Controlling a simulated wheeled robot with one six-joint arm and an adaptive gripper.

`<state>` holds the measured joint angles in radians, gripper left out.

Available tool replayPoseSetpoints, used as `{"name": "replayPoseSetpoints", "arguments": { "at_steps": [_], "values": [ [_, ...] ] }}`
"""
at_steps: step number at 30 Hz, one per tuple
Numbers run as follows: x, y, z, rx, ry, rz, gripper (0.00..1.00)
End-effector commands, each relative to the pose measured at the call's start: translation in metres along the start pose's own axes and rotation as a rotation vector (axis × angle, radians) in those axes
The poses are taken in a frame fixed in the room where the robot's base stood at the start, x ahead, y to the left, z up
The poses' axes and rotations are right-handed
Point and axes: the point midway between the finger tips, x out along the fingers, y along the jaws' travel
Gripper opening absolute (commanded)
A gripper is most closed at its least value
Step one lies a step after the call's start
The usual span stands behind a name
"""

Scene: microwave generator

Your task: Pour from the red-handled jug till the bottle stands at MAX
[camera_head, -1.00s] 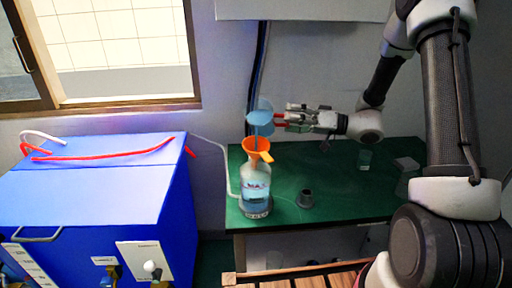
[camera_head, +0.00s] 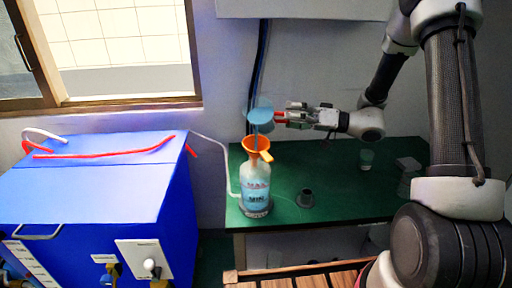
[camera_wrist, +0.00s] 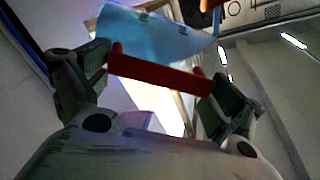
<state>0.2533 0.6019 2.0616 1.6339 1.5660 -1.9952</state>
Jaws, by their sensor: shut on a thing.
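My gripper (camera_head: 281,118) is shut on the red handle of the jug and holds the jug (camera_head: 260,115) above the green table. The jug is translucent with blue liquid in it and is tilted. A stream of blue liquid falls from it into the orange funnel (camera_head: 257,150). The funnel sits in the neck of the clear bottle (camera_head: 256,186), which stands upright on a dark round base. Blue liquid stands in the bottle; its exact level against the marks is too small to tell. In the wrist view, the jug (camera_wrist: 155,38) and its red handle (camera_wrist: 160,74) lie between the fingers.
A blue box (camera_head: 95,190) with red and white hoses stands left of the table.

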Motion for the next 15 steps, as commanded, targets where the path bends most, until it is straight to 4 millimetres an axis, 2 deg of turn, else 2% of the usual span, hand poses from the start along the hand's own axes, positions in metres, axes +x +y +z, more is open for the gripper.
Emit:
{"name": "replayPoseSetpoints", "arguments": {
  "at_steps": [15],
  "values": [
    [0.0024, -0.0040, -0.0016, -0.036, 0.003, -0.001, 0.36]
  ]
}}
